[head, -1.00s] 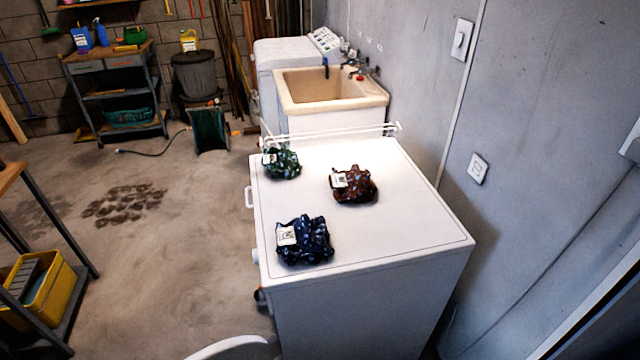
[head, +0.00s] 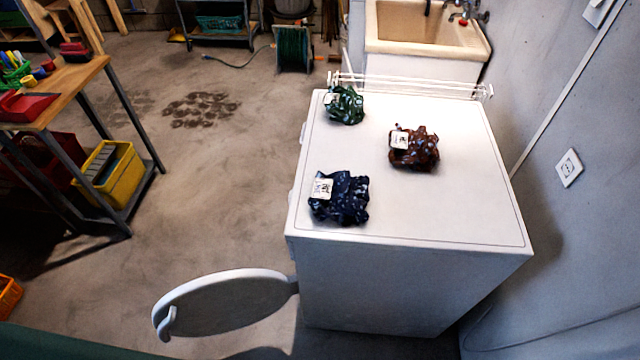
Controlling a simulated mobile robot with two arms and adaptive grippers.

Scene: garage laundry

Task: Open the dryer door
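The dryer is the white box-shaped machine (head: 400,285) right of centre in the head view. Its round white door (head: 235,300) stands swung out from the near end of the left side, well away from the body. A curved handle (head: 167,322) is on the door's outer end. The dryer's opening faces left and is hidden from this angle. Neither of my grippers is in view, and nothing is seen touching the door.
Dark blue (head: 342,198), brown (head: 415,149) and green (head: 345,104) crumpled bundles with white labels lie on the dryer top. A sink (head: 425,48) stands behind. A workbench (head: 75,85) with a yellow bin (head: 110,172) is at left. Floor between is clear.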

